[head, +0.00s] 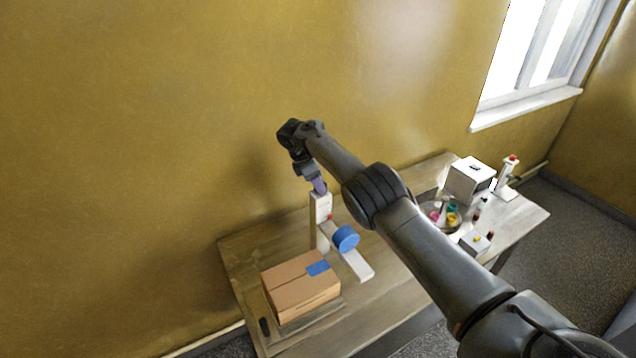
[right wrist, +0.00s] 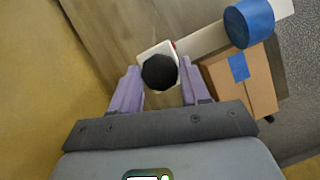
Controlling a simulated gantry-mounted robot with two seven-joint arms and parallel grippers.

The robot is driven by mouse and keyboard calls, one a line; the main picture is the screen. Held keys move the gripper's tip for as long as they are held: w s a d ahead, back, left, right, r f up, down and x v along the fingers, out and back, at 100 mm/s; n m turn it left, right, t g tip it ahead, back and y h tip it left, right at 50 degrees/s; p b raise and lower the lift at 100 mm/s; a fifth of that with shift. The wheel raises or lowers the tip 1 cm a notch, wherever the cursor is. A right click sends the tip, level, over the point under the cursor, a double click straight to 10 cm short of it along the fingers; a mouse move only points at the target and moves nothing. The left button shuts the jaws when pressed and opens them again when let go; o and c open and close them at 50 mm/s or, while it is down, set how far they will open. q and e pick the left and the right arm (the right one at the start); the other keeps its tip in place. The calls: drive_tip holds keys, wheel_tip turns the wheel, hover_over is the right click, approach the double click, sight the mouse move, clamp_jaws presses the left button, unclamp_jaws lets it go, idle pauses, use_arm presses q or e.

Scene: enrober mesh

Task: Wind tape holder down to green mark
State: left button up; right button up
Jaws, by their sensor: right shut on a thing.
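The tape holder is a white arm (head: 357,264) with a blue tape roll (head: 345,239), beside a white upright post (head: 322,208). A small red spot shows on the post's side. In the right wrist view a round black knob (right wrist: 159,73) sits at the top of the post, with the blue roll (right wrist: 249,23) off to the upper right. My right gripper (head: 319,187) points down over the post top, its purple fingers (right wrist: 160,68) shut on the knob from both sides. I see no green mark. My left gripper is not in view.
A cardboard box (head: 300,290) with blue tape on top stands just left of the holder on the wooden table (head: 380,312). At the table's right end are a white box (head: 470,180), a red-topped stand (head: 508,172) and several small coloured items. The wall is close behind.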

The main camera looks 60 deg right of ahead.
drive_tip(key=o, duration=1)
drive_tip(key=shift+s+d, duration=0.1)
drive_tip(key=shift+o, duration=0.2)
drive_tip(key=shift+r, duration=0.1)
drive_tip(key=shift+w+a+r, duration=0.2)
drive_tip(key=shift+w+r, duration=0.05)
drive_tip(key=shift+r, duration=0.25)
drive_tip(key=v, duration=0.9)
drive_tip(key=shift+r, duration=0.3)
